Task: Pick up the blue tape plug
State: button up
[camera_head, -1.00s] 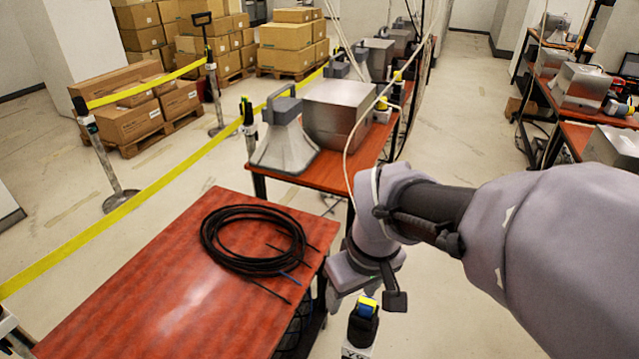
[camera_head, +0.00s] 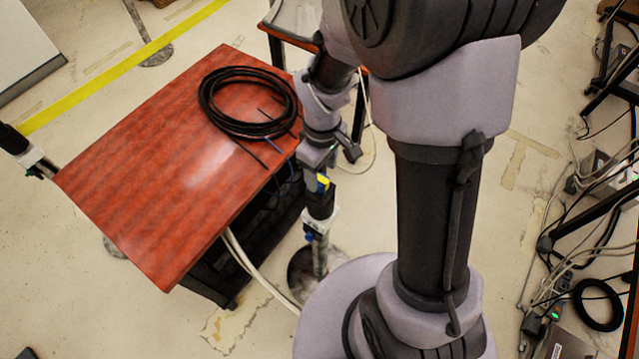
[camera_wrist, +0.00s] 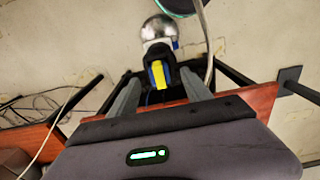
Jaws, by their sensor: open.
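A post with a black head stands beside the red table, and a small blue and yellow tape plug (camera_head: 323,183) shows at its top. It also shows in the wrist view (camera_wrist: 158,75), with a yellow stripe between blue sides, set in the black post head. My gripper (camera_head: 318,160) is just above the post head, pointing down. In the wrist view its two grey fingers (camera_wrist: 160,82) are apart, with the plug between them in the picture. I cannot tell whether they touch it. My gripper partly hides the plug's top in the head view.
The red table (camera_head: 150,190) is close on the left, with a black cable coil (camera_head: 225,125) on it. Cables and a rack fill the right side.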

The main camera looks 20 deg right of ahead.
aim_at(321, 179)
jog(key=f+b, duration=0.1)
jog(key=f, duration=0.3)
jog(key=shift+w+f+b, duration=0.2)
jog(key=shift+f+b, duration=0.15)
jog(key=shift+r, duration=0.15)
grip_shut()
jog(key=shift+r, duration=0.1)
